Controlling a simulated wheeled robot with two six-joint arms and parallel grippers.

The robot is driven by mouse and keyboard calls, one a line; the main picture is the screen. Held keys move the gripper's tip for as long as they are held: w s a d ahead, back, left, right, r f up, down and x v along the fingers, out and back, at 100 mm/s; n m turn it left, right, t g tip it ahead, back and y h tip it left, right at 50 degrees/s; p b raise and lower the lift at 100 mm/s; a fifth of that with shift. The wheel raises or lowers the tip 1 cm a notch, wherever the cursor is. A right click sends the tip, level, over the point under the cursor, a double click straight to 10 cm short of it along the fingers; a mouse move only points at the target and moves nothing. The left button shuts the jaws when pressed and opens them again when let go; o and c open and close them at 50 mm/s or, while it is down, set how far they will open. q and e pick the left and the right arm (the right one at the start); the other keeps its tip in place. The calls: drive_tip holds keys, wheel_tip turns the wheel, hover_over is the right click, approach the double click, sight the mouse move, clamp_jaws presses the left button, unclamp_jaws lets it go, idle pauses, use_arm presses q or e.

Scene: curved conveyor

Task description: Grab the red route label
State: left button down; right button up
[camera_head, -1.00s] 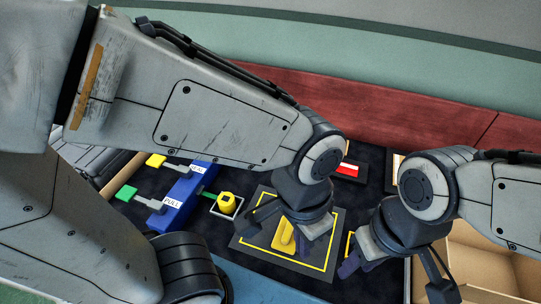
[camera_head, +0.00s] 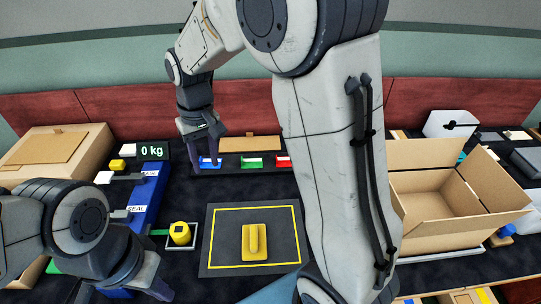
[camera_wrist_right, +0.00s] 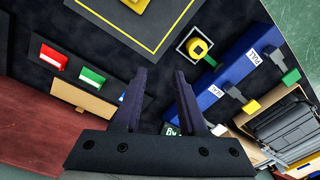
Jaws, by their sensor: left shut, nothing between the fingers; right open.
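The red route label (camera_head: 284,160) lies at the back of the dark table, right of a green label (camera_head: 252,162) and a blue label (camera_head: 210,162). In the right wrist view the red label (camera_wrist_right: 54,57) is at the upper left, beside the green one (camera_wrist_right: 92,81). My right gripper (camera_head: 201,150) is open and empty, at the blue label, left of the red one. My left gripper (camera_head: 152,284) is shut and empty at the lower left.
A yellow knob (camera_head: 180,233) and blue lever panel (camera_head: 150,190) stand left. An open carton (camera_head: 480,235) is right, a closed box (camera_head: 60,150) left. My right arm crosses the middle.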

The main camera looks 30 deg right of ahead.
drive_tip(key=w+d+f+m, duration=0.2)
drive_tip(key=w+d+f, duration=0.15)
drive_tip(key=d, duration=0.25)
drive_tip(key=w+d+f+m+b, duration=0.1)
drive_tip(key=w+d+f, duration=0.1)
drive_tip(key=w+d, duration=0.3)
drive_tip(key=w+d+f+m, duration=0.2)
drive_tip(key=w+d, duration=0.1)
drive_tip(key=d, duration=0.5)
drive_tip(key=shift+m+h, duration=0.3)
drive_tip(key=shift+m, duration=0.5)
drive_tip(key=d+f, duration=0.2)
drive_tip(key=f, duration=0.1)
drive_tip(key=d+f, duration=0.2)
drive_tip(key=d, duration=0.1)
drive_tip(key=w+d+f, duration=0.1)
drive_tip(key=d+f, duration=0.2)
drive_tip(key=shift+d+f, duration=0.25)
drive_tip(key=shift+f, duration=0.05)
drive_tip(key=f, duration=0.5)
drive_tip(key=shift+a+f+p, duration=0.25)
drive_tip(key=shift+f+p, duration=0.1)
drive_tip(key=shift+p, duration=0.05)
clamp_jaws()
